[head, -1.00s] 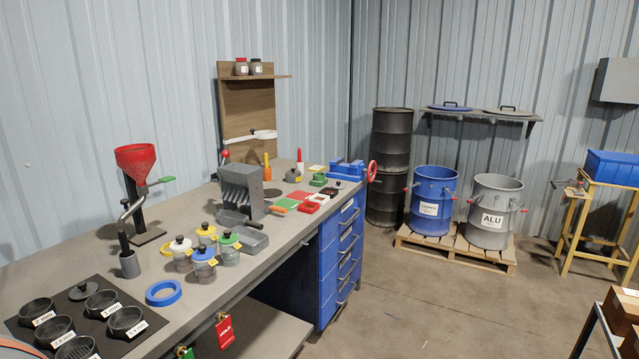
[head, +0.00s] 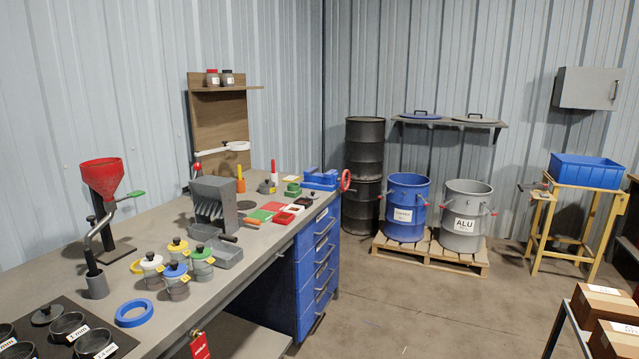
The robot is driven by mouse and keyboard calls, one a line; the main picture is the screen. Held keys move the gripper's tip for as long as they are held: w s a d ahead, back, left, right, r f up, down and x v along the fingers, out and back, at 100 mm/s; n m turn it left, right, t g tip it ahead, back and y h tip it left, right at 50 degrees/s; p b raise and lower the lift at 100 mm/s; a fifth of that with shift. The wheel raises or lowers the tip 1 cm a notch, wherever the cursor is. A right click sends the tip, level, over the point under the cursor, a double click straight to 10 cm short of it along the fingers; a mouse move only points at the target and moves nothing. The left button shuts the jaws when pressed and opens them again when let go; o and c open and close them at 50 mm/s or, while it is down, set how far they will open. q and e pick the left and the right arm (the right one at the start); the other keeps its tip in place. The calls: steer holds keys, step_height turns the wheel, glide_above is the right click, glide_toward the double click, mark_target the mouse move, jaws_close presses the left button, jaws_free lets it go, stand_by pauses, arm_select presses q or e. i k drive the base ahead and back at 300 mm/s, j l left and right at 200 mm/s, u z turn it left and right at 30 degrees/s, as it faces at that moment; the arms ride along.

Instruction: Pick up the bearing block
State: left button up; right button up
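I cannot make out with certainty which thing is the bearing block. The long grey workbench (head: 150,277) runs along the left wall. On it stands a grey slotted block machine (head: 214,203) with an orange-tipped handle, a grey tray (head: 229,257) in front of it. A small grey piece with a dark top (head: 265,187) sits farther back, near a blue vise (head: 320,180) with a red wheel. Neither of my grippers shows in the head view.
Lidded pots (head: 176,280), a blue ring (head: 134,313) and a red funnel stand (head: 102,178) crowd the bench's near part. Blue and grey drums stand on a pallet (head: 430,257). A blue bin (head: 585,170) sits on a yellow stand. Boxes (head: 604,302) are at lower right. The middle floor is clear.

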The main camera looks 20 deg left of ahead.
mark_target(293, 190)
steer(key=i+u, duration=0.1)
steer(key=i, duration=2)
steer(key=i+u, duration=0.3)
steer(key=i+l+u, duration=0.25)
steer(key=i, duration=0.2)
steer(key=i+l+u, duration=0.3)
steer(key=i+j, duration=0.05)
steer(key=j, duration=0.05)
